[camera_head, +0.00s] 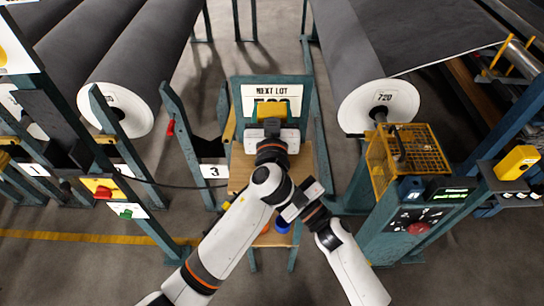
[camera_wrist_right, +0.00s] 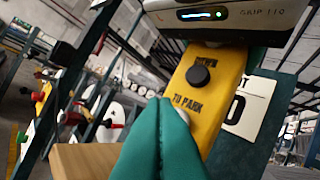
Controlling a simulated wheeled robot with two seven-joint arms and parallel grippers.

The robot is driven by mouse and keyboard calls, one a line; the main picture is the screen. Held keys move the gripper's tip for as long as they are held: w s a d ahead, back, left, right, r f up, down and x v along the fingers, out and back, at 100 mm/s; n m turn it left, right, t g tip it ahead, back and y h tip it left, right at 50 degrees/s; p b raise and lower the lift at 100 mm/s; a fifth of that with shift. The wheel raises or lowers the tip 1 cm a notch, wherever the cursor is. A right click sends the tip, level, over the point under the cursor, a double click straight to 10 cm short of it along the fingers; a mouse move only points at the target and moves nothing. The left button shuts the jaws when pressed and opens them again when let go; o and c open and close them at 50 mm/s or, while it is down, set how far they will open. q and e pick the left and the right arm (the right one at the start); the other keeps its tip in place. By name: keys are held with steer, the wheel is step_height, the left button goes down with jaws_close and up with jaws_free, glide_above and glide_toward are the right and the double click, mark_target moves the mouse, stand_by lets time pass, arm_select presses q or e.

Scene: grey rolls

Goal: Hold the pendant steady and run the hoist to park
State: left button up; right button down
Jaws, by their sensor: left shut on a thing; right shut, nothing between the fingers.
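The yellow pendant (camera_head: 262,108) stands in front of the NEXT LOT board (camera_head: 270,92). My left gripper (camera_head: 270,127) is shut on its upper part. In the right wrist view the pendant (camera_wrist_right: 218,72) shows a black button between the labels DOWN and TO PARK. My left gripper's body (camera_wrist_right: 215,14) spans the top of that view. My right gripper (camera_wrist_right: 157,103) is shut and empty, its green fingertips just in front of the pendant's lower end. They hide part of it, and I cannot tell whether they touch. In the head view my left arm covers the right fingertips.
A wooden bench (camera_head: 240,181) lies below the pendant. Large grey rolls (camera_head: 130,75) (camera_head: 360,70) flank it on both sides. A yellow mesh basket (camera_head: 433,150) and a panel with a red button (camera_head: 419,229) stand at the right. Teal posts (camera_head: 187,140) stand at the left.

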steer(key=shift+w, duration=0.2)
steer(key=shift+w, duration=0.25)
steer(key=shift+w, duration=0.5)
stand_by(2.8)
stand_by(2.2)
steer(key=shift+s, duration=3.45)
